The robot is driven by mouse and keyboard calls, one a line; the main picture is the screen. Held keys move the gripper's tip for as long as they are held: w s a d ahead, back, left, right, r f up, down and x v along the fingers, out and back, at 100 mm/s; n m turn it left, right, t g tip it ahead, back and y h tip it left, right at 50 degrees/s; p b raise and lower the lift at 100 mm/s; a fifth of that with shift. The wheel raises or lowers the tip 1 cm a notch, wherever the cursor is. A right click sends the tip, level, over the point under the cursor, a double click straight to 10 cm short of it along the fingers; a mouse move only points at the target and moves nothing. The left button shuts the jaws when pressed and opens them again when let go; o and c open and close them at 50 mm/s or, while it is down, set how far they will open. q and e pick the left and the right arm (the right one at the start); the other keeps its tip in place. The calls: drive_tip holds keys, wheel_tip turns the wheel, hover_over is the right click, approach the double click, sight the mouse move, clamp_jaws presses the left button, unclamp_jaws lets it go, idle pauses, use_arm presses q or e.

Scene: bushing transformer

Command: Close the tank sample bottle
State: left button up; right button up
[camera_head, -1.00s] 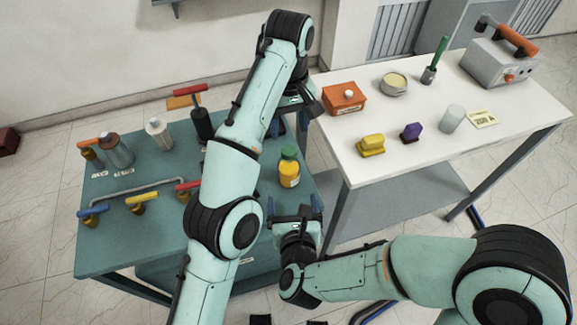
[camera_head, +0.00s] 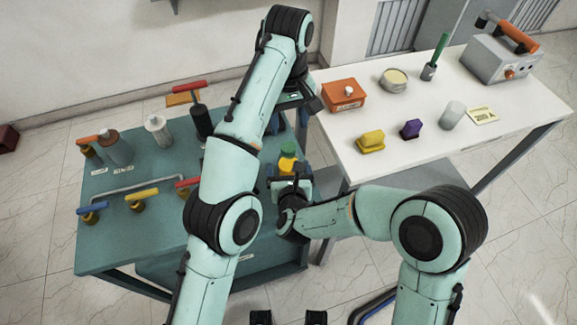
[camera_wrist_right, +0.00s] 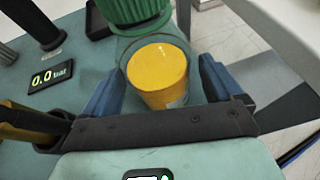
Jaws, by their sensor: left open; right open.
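The tank sample bottle, holding yellow liquid (camera_head: 286,165), stands on the teal table with a green cap (camera_head: 288,149) at its top. In the right wrist view the clear bottle's yellow contents (camera_wrist_right: 157,72) fill the middle, with the ribbed green cap (camera_wrist_right: 135,10) above; how firmly it is seated cannot be told. My right gripper (camera_wrist_right: 160,88) is open, its blue fingers on either side of the bottle. In the head view my right gripper (camera_head: 292,184) partly covers the bottle. My left gripper (camera_head: 289,120) is open and empty, above and behind the cap.
The teal table (camera_head: 110,255) has valves with blue (camera_head: 92,208), yellow (camera_head: 142,194) and red handles, a syringe (camera_head: 200,115) and a pressure display (camera_wrist_right: 50,80). The white table (camera_head: 410,135) at right holds an orange box (camera_head: 343,96) and several other items.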

sight(289, 147)
drive_tip(key=shift+w+f, duration=0.1)
drive_tip(key=shift+w, duration=0.25)
drive_tip(key=shift+c, duration=0.3)
clamp_jaws()
use_arm(q)
drive_tip(key=n, duration=1.2)
drive_tip(key=shift+f, duration=0.1)
drive_tip(key=n, duration=0.4)
drive_tip(key=shift+n, duration=0.3)
drive_tip(key=n, duration=0.6)
drive_tip(key=shift+f, duration=3.9)
